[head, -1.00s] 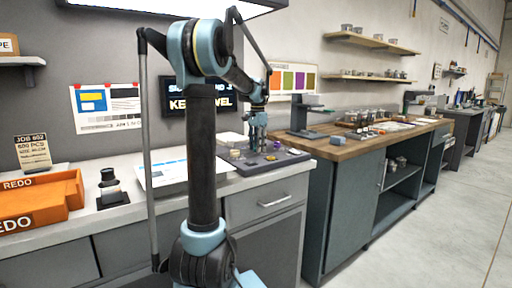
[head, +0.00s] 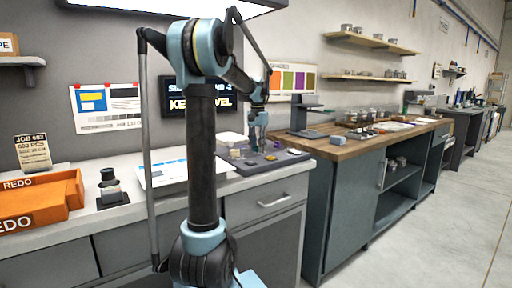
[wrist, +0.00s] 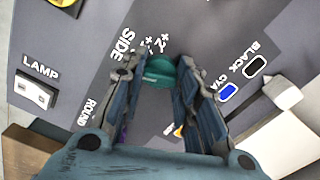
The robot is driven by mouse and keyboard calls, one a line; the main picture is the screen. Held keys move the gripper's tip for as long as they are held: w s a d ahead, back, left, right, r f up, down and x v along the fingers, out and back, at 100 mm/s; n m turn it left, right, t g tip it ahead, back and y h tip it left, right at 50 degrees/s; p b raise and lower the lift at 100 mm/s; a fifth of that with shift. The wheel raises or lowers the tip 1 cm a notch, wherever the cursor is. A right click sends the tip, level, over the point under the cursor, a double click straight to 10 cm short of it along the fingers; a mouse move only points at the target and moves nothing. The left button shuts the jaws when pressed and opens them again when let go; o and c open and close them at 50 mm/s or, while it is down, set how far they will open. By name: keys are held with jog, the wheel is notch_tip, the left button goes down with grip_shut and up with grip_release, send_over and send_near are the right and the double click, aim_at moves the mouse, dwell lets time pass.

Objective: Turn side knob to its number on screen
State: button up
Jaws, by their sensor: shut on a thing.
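The side knob (wrist: 160,70) is teal and shows between the two fingers of my gripper (wrist: 152,78) in the wrist view. The fingers are shut on it, one on each side. The word SIDE and small scale marks are printed beside it on the grey control panel (wrist: 75,55). In the head view my gripper (head: 257,148) is down at this panel, and the knob cannot be made out there.
The panel also carries a white LAMP switch (wrist: 35,92) and a blue button (wrist: 228,92). A white pointed piece (wrist: 282,92) stands near the BLACK label. An orange tray (head: 60,195) and a dark stamp (head: 110,187) are on the bench to the left.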

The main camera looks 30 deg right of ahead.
jog(key=shift+w+n, duration=0.1)
jog(key=shift+n, duration=0.6)
jog(key=o, duration=1.1)
jog(key=shift+w, duration=0.1)
jog(key=shift+c, duration=0.2)
notch_tip(320, 180, up, 12)
